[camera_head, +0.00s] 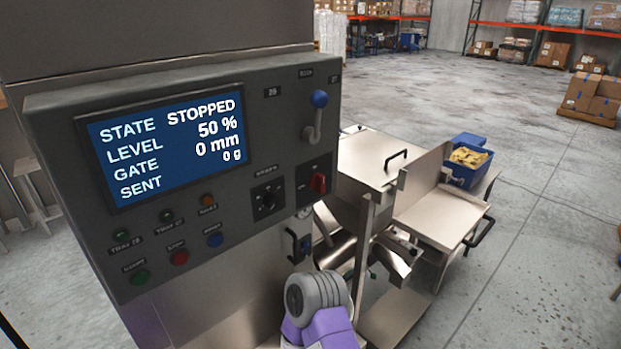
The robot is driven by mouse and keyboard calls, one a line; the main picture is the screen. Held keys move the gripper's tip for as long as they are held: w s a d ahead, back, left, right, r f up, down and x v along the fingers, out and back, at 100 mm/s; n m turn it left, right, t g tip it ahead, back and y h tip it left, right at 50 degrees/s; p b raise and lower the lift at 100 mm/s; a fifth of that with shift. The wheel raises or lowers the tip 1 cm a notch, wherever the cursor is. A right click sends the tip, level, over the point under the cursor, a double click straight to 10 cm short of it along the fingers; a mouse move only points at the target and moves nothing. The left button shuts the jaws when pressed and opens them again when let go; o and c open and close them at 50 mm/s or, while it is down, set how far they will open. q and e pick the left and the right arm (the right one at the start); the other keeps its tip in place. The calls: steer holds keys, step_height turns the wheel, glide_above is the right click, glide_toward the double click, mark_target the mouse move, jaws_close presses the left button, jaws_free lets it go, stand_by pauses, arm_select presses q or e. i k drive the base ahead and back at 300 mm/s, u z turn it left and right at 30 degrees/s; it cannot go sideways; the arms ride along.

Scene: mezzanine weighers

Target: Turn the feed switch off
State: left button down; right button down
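The dark grey control panel (255,115) fills the left half of the view. I cannot read which control is labelled as the feed switch. A red switch handle (318,183) sits on a dark plate at the panel's lower right. A black rotary knob (267,199) is left of it. A lever with a blue ball (319,99) is above, ball up. The screen (168,147) reads STATE STOPPED, LEVEL 50 %, GATE 0 mm, SENT 0 g. A purple and grey part of my arm shows at the bottom middle, below the panel. I make out no gripper fingers.
Green, red and blue buttons (180,258) line the panel's lower left. Right of the panel stand steel machine housings (380,160) with black handles. A blue bin (470,163) with yellowish contents sits behind. Open concrete floor (545,250) lies to the right.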

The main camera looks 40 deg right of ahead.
mark_target(317, 181)
steer(key=z, duration=0.85)
steer(key=k, duration=1.2)
steer(key=z, duration=0.6)
steer(key=i, duration=1.75)
steer(key=u, duration=0.9)
